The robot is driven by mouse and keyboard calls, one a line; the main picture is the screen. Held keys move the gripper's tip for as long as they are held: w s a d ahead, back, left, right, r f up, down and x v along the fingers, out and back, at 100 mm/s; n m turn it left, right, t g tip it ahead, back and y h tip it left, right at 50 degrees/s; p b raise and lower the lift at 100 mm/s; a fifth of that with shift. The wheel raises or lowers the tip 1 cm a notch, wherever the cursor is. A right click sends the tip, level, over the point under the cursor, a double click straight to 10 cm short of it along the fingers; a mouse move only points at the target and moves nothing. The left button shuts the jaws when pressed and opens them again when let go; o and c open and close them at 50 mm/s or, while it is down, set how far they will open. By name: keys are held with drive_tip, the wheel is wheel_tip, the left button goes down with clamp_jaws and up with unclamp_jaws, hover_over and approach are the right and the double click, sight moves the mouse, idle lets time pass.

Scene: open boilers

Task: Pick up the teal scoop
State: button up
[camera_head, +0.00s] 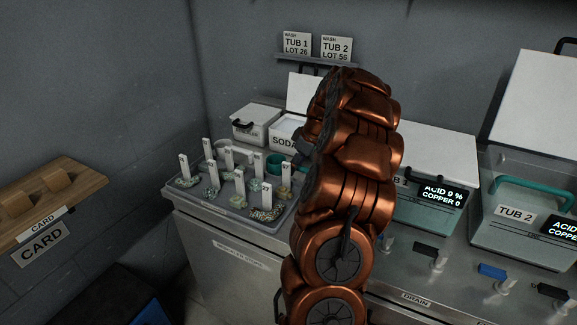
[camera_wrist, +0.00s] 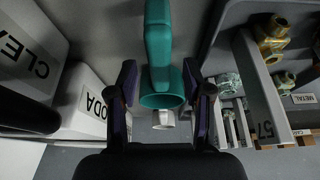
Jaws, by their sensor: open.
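The teal scoop (camera_wrist: 158,45) shows in the wrist view, with its long handle running up the picture and its round end toward me. My gripper (camera_wrist: 159,72) is open, with one dark finger on each side of the scoop. In the head view, a teal round part (camera_head: 277,163), seemingly the scoop, shows behind the tray of labelled samples. My gripper is mostly hidden there behind my copper arm.
A grey tray (camera_head: 228,207) of labelled samples stands at the counter's left. The SODA box (camera_head: 285,134) and a lidded white box (camera_head: 254,122) stand behind. A white cup (camera_wrist: 163,119) shows below the scoop. Tub 2 (camera_head: 515,225) stands right, behind valve handles.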

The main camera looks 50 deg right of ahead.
drive_tip(key=shift+w+a+f, duration=0.1)
drive_tip(key=shift+w+f, duration=0.1)
drive_tip(key=shift+f, duration=0.35)
drive_tip(key=shift+c, duration=0.2)
clamp_jaws()
